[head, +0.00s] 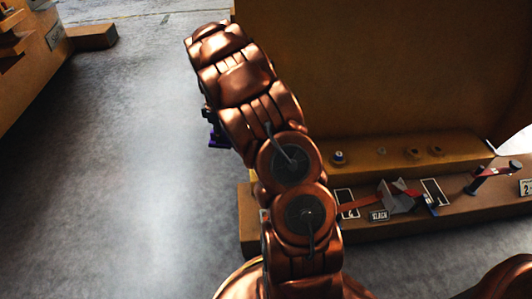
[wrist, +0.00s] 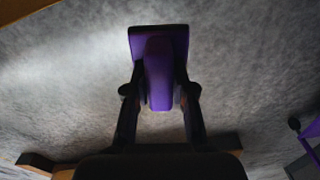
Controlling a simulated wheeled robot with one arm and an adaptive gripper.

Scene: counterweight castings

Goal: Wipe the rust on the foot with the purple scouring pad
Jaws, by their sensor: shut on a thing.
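The purple scouring pad (wrist: 158,60) is between the fingers of my gripper (wrist: 161,90) in the wrist view. The gripper is shut on it, above bare grey floor. In the head view only a small purple bit of the pad (head: 215,140) shows left of my copper arm, which hides most of the gripper. A large ochre casting stands behind and right of my arm, with a low foot ledge (head: 460,151) along its base. The pad is left of this ledge and apart from it. I cannot make out a distinct rust patch on it.
A lower ochre beam (head: 380,230) in front of the ledge carries a grey metal bracket (head: 398,197) with red straps, a "SLACK" label (head: 379,215) and a red-and-black tool (head: 490,176). Another casting's block (head: 92,37) juts out at upper left. The floor (head: 130,190) at left is clear.

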